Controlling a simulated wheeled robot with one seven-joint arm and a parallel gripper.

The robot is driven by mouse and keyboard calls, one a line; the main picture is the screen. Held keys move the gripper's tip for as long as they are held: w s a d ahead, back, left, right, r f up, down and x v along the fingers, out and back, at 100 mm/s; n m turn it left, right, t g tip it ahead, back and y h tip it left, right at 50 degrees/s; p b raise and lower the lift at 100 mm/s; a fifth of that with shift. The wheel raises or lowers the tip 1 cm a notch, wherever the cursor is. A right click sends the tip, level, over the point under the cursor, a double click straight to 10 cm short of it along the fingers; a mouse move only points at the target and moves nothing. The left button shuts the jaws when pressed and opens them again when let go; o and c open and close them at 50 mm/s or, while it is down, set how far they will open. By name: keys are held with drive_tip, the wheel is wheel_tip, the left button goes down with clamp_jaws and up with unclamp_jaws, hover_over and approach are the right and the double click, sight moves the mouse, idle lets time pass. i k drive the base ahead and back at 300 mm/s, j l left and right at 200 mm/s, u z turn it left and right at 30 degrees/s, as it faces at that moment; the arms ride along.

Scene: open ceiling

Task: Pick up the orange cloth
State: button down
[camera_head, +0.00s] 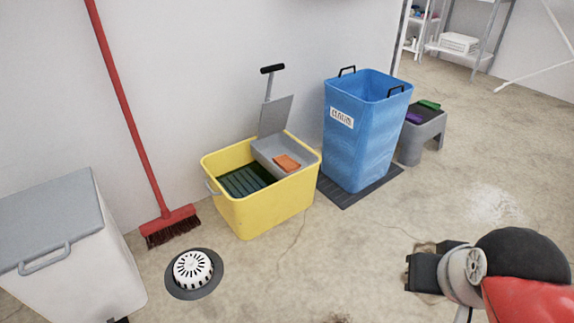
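A small orange cloth (287,163) lies on the grey wringer tray (266,158) in the right part of a yellow mop bucket (262,209). The bucket stands on the floor by the wall. My gripper (408,273) is at the lower right of the picture, over the floor and well apart from the cloth. It points left, and its fingers are too small and dark to show whether they are open or shut. Nothing covers the cloth.
A tall blue bin (354,135) stands right of the bucket, with a grey stool (426,135) behind it. A red broom (168,222) leans on the wall. A white container (75,265) and a round floor drain (193,270) are at left.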

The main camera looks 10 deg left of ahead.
sight(288, 164)
drive_tip(key=i+l+u, duration=0.8)
drive_tip(key=l, duration=0.35)
drive_tip(key=i+l+u, duration=0.25)
drive_tip(key=l, duration=0.25)
